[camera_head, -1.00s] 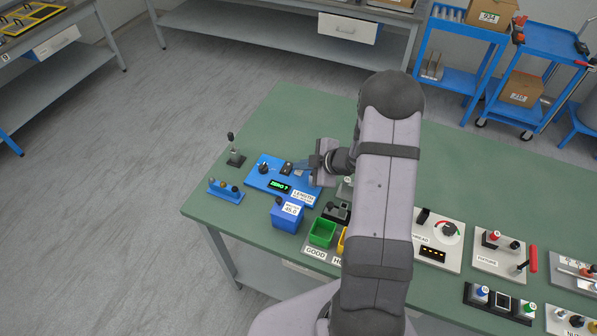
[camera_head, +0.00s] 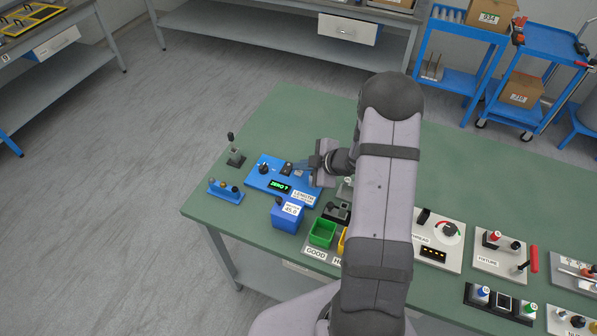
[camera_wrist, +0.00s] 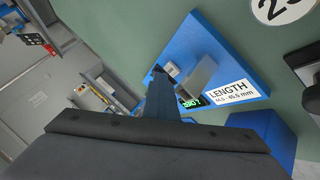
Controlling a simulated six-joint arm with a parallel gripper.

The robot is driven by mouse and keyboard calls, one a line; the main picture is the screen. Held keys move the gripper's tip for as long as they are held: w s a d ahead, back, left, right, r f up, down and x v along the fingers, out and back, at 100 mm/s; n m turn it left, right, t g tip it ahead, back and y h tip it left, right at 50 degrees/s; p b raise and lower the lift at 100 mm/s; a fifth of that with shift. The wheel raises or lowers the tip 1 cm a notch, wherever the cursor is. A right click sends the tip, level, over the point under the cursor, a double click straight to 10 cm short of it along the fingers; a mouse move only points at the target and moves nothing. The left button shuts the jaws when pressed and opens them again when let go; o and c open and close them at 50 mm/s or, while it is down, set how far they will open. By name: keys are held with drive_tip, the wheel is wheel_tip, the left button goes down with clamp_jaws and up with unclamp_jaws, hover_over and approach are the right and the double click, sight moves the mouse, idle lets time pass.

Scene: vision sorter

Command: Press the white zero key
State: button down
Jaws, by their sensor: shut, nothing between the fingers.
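The blue length gauge (camera_head: 257,180) lies at the left end of the green bench, with a black knob (camera_head: 264,169) and a lit green display (camera_head: 279,186) that seems to read "ZERO". It also shows in the wrist view (camera_wrist: 222,62) with its LENGTH label. My gripper (camera_head: 301,168) is shut and empty, its fingertips low over the gauge's far right part. In the wrist view the fingers (camera_wrist: 160,76) reach beside a small pale block (camera_wrist: 172,69), which may be the white zero key. The fingers hide part of it, and I cannot tell whether they touch it.
A blue box (camera_head: 287,215) marked 45.0 and a green bin (camera_head: 322,232) stand in front of the gauge. A small blue rack (camera_head: 226,191) and a dark post (camera_head: 235,154) stand to its left. The bench behind is clear.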

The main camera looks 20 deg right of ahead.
drive_tip(key=shift+s+d+f+p, duration=0.2)
drive_tip(key=shift+s+f+p, duration=0.25)
drive_tip(key=shift+s+p, duration=0.15)
drive_tip(key=r+p, duration=0.3)
drive_tip(key=r, duration=0.1)
drive_tip(key=shift+d+r+p, duration=0.2)
drive_tip(key=shift+r+p, duration=0.05)
drive_tip(key=shift+p, duration=0.15)
drive_tip(key=shift+w+a+r+p, duration=0.1)
drive_tip(key=shift+w+r+p, duration=0.05)
drive_tip(key=shift+r+p, duration=0.45)
